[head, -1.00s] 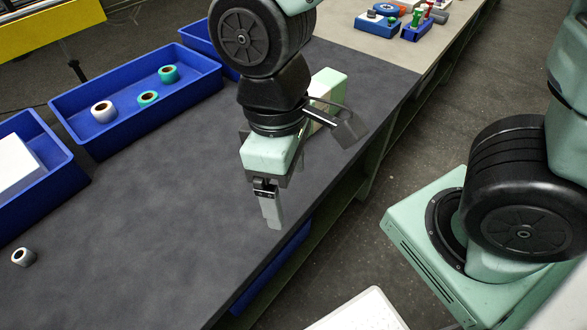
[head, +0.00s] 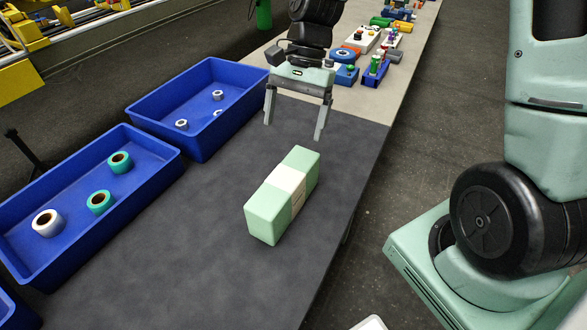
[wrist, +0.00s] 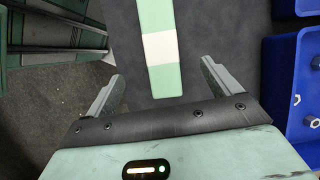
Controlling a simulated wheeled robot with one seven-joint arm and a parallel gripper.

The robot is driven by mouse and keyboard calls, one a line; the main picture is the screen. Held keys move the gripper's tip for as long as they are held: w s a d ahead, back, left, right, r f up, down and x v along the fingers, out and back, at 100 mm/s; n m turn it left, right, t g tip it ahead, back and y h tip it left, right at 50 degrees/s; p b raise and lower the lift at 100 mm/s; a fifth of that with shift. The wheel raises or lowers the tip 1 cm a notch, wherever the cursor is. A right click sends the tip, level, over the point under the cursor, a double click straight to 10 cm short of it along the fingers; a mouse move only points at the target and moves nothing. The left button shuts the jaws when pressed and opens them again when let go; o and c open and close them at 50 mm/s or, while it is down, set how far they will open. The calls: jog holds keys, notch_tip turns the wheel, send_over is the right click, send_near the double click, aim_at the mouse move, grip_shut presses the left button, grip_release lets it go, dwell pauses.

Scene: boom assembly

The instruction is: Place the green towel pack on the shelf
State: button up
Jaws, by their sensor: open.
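The green towel pack (head: 265,213) is a long pale-green block with a white band around its middle. It lies on the dark grey table top (head: 190,250). My gripper (head: 294,130) is open and empty, beyond the pack on its far side in the head view, apart from it. In the wrist view the pack (wrist: 161,80) lies ahead of the open fingers (wrist: 160,92), roughly between their directions, with its far end cut off by the frame. I cannot make out a shelf for certain.
A blue bin (head: 160,158) with green and white tape rolls stands left of the pack. Several coloured parts, including a blue block (head: 345,75), stand on the lighter far table section. Bare table surrounds the pack.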

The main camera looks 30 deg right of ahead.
aim_at(286, 176)
jog(key=shift+m, duration=0.4)
jog(key=x, duration=0.7)
jog(key=p+x, duration=0.1)
jog(key=x, duration=0.3)
jog(key=shift+w+d+f, duration=0.3)
jog(key=shift+f, duration=0.15)
jog(key=shift+p+x, duration=0.6)
jog(key=shift+x, duration=2)
jog(key=shift+d, duration=0.15)
jog(key=c, duration=1.4)
jog(key=shift+r, duration=0.1)
